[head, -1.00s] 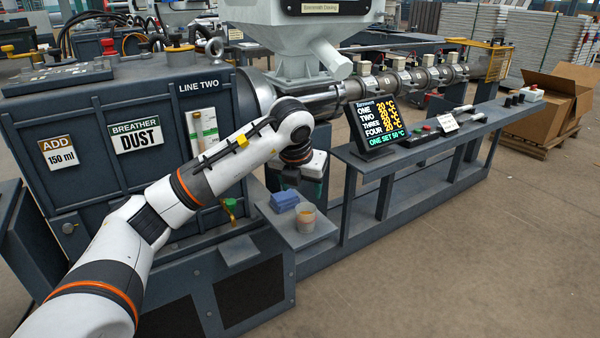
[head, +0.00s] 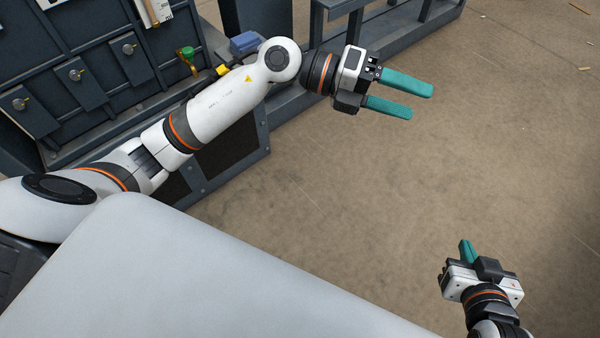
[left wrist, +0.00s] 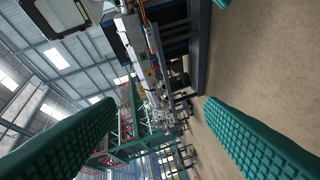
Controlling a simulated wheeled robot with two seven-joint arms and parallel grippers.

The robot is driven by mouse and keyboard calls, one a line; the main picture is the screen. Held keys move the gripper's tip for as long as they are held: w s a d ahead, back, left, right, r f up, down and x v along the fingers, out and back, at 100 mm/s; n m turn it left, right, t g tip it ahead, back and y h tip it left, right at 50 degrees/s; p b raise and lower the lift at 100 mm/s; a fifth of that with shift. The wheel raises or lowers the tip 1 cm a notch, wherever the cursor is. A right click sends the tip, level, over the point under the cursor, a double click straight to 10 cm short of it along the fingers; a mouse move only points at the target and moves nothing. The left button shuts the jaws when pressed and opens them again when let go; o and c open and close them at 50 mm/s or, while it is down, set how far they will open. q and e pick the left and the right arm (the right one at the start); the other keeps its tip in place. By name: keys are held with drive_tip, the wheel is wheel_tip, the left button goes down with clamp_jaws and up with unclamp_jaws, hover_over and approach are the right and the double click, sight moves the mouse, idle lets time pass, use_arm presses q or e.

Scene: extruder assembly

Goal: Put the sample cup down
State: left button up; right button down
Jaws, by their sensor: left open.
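My left gripper (head: 421,102) is open and empty, its two teal fingers well apart over bare floor to the right of the machine. The left wrist view shows the same two fingers spread (left wrist: 150,140) with nothing between them. My right gripper (head: 467,250) is at the lower right over the floor. Only one teal finger shows clearly there, so its opening cannot be judged. The sample cup does not show in either view now; the blue block (head: 245,43) that stood beside it shows just above my left arm.
The dark machine front (head: 80,80) with latched panels is at the upper left. A green valve handle (head: 188,53) sticks out near my left forearm. A dark frame rail (head: 345,40) runs along the top. The brown floor (head: 400,190) between my grippers is clear.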

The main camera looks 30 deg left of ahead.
use_arm(q)
drive_tip(key=a+r+n+t, duration=0.4)
drive_tip(key=r+n+t, duration=0.1)
drive_tip(key=n+t, duration=1)
drive_tip(key=a+f+n+t+y, duration=0.2)
drive_tip(key=a+f+n+y, duration=0.5)
drive_tip(key=n+y, duration=0.55)
drive_tip(key=s+f+n+g+y, duration=0.1)
drive_tip(key=s+f+n+g, duration=0.3)
drive_tip(key=f, duration=0.4)
drive_tip(key=s+a+f+n+g+y, duration=0.1)
drive_tip(key=s+f+n+g, duration=0.2)
drive_tip(key=f, duration=0.6)
drive_tip(key=shift+s+a+n+g, duration=0.2)
drive_tip(key=shift+s+n+g, duration=0.15)
drive_tip(key=shift+s+g, duration=0.65)
drive_tip(key=shift+s+f, duration=0.15)
